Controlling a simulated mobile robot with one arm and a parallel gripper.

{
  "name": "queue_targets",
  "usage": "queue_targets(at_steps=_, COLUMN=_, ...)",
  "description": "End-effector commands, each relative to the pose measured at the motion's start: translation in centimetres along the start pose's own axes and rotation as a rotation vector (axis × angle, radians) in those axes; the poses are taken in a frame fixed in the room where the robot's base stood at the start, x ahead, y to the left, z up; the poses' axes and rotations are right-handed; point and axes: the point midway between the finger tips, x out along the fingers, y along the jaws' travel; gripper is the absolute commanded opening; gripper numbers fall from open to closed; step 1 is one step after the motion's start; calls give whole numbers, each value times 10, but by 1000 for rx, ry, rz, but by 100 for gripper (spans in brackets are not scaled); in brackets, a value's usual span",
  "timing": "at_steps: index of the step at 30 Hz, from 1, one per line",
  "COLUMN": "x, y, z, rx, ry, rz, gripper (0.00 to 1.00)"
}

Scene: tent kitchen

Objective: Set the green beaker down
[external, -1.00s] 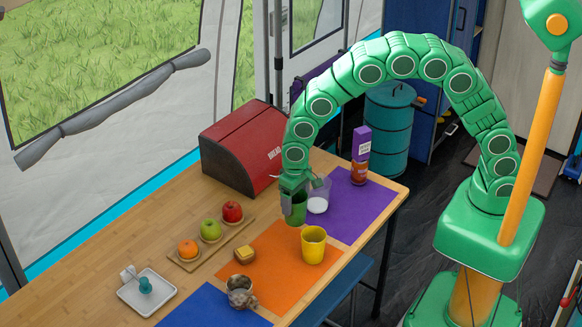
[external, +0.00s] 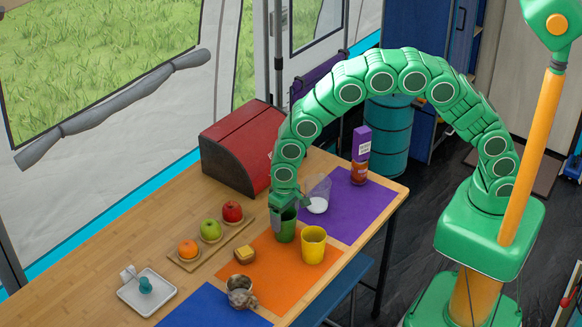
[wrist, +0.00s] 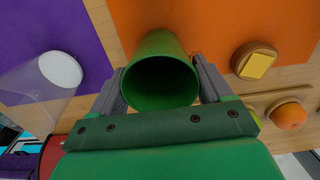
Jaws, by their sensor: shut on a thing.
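The green beaker (external: 287,232) is upright at the far edge of the orange mat (external: 262,280), just left of and behind a yellow cup (external: 313,246). My gripper (external: 284,214) is at its rim from above, a finger on either side. In the wrist view the beaker's dark open mouth (wrist: 160,82) sits between the two grey fingers, and the orange mat shows beyond it. The beaker's base looks at or very near the table surface; I cannot tell if it touches.
A butter-like block on a small board (external: 244,255) lies left. A red bread box (external: 237,150) is behind. Fruit (external: 210,229) stands in a row further left.

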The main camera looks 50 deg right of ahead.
Motion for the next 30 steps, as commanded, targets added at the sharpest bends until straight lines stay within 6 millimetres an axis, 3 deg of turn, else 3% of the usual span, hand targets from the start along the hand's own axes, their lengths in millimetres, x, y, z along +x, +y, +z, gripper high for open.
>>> queue_targets(at_steps=9, x=2, y=0, z=0, rx=0, ry=0, rz=0, gripper=48)
queue_targets(at_steps=10, x=2, y=0, z=0, rx=0, ry=0, rz=0, gripper=81)
queue_targets(at_steps=14, x=2, y=0, z=0, rx=0, ry=0, rz=0, gripper=100)
queue_targets(at_steps=23, x=0, y=0, z=0, rx=0, ry=0, rz=0, gripper=100)
queue_targets(at_steps=30, x=-16, y=0, z=-1, rx=0, ry=2, rz=-1, gripper=100)
